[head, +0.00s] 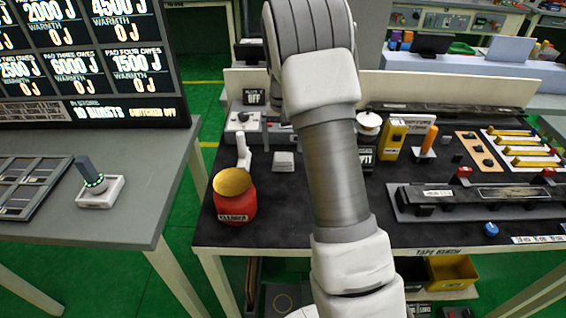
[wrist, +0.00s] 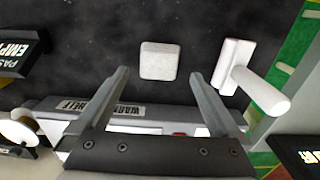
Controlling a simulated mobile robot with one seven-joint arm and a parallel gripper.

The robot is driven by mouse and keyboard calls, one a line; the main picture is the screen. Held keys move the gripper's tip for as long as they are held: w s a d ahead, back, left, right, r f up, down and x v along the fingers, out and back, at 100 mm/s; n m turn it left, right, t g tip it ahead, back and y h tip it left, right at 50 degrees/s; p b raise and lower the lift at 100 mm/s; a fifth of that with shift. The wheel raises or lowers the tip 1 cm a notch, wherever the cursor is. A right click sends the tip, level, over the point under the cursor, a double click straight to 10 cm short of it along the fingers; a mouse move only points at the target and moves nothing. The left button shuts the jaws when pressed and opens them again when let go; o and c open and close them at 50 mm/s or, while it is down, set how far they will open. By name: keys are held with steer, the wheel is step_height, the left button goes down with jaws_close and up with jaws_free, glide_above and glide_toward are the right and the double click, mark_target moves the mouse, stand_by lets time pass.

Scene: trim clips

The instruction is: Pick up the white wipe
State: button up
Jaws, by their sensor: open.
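The white wipe is a small pale square pad (head: 284,161) lying flat on the dark bench top, left of my arm in the head view. In the wrist view the wipe (wrist: 159,61) lies beyond my gripper (wrist: 159,76), roughly centred between the two fingertips. The fingers are spread wide with nothing between them. My gripper is apart from the wipe, but its height above the bench is hard to judge. In the head view my gripper cannot be made out behind my arm.
A white T-shaped tool (wrist: 237,78) stands close to the wipe, near the right finger in the wrist view. A red cleaner jar with a gold top (head: 236,200) is at the bench's left corner. A black label box (wrist: 20,52) and a labelled shelf (wrist: 120,108) are nearby.

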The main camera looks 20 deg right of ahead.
mark_target(283, 157)
steer(key=shift+f, duration=2.7)
steer(key=c, duration=1.2)
steer(key=shift+r, duration=0.15)
steer(key=shift+r, duration=0.65)
step_height(283, 157, up, 3)
steer(key=shift+f, duration=0.1)
steer(key=d+r, duration=0.2)
steer(key=d, duration=0.1)
steer(key=s+d+r, duration=0.1)
steer(key=d+r, duration=0.1)
steer(key=d, duration=0.2)
steer(key=s+d+r, duration=0.1)
steer(key=d+r, duration=0.1)
steer(key=d, duration=0.2)
steer(key=shift+s+d+r, duration=0.15)
steer(key=shift+d+r, duration=0.1)
steer(key=shift+r, duration=0.1)
